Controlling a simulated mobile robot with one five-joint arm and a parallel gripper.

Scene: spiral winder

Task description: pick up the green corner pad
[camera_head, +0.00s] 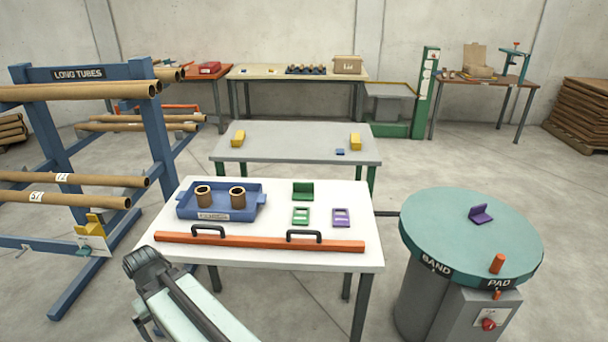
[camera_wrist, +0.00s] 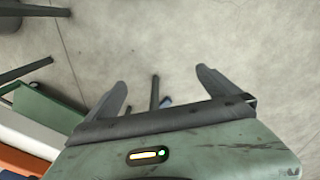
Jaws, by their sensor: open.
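The green corner pad (camera_head: 303,191) stands on the white table (camera_head: 270,260), toward its back right, just right of the blue tray (camera_head: 215,214). It is a dark green angled piece with one upright face. My gripper (camera_wrist: 161,77) shows in the wrist view with its two dark fingers wide apart, open and empty over grey floor. In the head view my arm is at the lower left, in front of the table and well apart from the pad. The pad cannot be made out for certain in the wrist view.
The tray holds two brown tube pieces. A green framed piece (camera_head: 301,215) and a purple one (camera_head: 341,217) lie near the pad. An orange bar (camera_head: 260,242) with black handles spans the table front. A round turntable (camera_head: 440,220) bearing a purple corner pad (camera_head: 481,213) stands right.

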